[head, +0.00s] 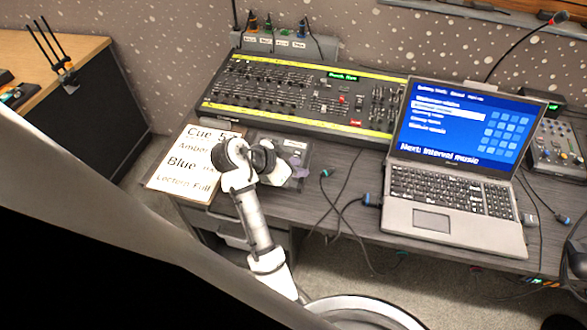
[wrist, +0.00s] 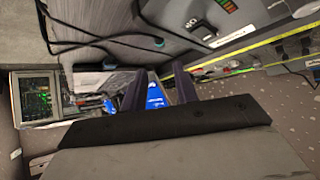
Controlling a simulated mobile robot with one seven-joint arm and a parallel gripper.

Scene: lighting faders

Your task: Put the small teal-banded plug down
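A small dark plug with a teal band (head: 326,173) lies on the grey desk at the end of a black cable, between my gripper and the laptop. A teal-banded cable end, seemingly the same plug, also shows in the wrist view (wrist: 158,42). My gripper (head: 302,168) is above the desk, left of the plug and apart from it. In the wrist view its two dark fingers (wrist: 160,88) stand apart, with the blue laptop screen showing through the gap and nothing between them.
A laptop (head: 455,205) stands right, with a blue plug (head: 371,200) at its left side. The lighting desk (head: 300,98) is behind, and a cue sheet (head: 180,170) lies left. Loose cables (head: 338,212) cross the desk's front edge. A small mixer (head: 557,145) is far right.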

